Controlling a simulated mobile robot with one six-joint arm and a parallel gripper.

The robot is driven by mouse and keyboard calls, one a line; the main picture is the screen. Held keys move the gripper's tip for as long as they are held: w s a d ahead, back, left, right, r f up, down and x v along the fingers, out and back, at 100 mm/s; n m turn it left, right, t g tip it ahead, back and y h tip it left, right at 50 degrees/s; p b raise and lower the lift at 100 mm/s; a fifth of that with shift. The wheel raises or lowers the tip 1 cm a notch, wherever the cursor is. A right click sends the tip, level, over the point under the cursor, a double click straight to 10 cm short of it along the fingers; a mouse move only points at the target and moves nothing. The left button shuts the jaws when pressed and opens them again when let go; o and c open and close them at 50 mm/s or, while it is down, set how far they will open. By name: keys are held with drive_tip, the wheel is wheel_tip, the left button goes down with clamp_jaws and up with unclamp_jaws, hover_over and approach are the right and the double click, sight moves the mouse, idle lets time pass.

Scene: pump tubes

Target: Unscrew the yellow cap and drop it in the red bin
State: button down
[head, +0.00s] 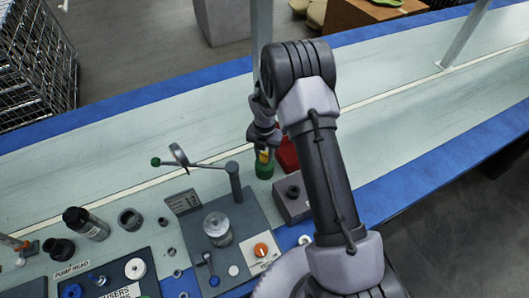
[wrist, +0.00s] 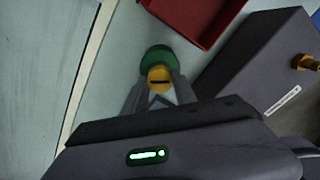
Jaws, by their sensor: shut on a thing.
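The yellow cap (head: 264,156) is at the tips of my gripper (head: 263,150), which points down and is shut on it. In the wrist view, the cap (wrist: 160,76) shows a dark slot, between the fingertips of my gripper (wrist: 160,92). A green round part (head: 264,170) is directly below the cap; it also shows just beyond the cap in the wrist view (wrist: 157,57). I cannot tell whether cap and green part touch. The red bin (head: 288,154) is just right of the gripper, partly hidden by my arm. Its wall (wrist: 205,38) shows at the top of the wrist view.
A grey box (head: 291,208) with a dark fitting stands right of the green part. A grey fixture with a post and lever (head: 236,182) stands to the left. The bench behind is clear.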

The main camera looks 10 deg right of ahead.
drive_tip(key=shift+s+r+n+p, duration=0.1)
drive_tip(key=shift+r+n+p, duration=0.15)
drive_tip(key=shift+n+p, duration=1.25)
drive_tip(key=shift+p, duration=0.5)
drive_tip(key=shift+p, duration=0.4)
drive_tip(key=shift+f, duration=0.25)
drive_tip(key=c, duration=1.2)
unclamp_jaws()
drive_tip(key=shift+c, duration=0.2)
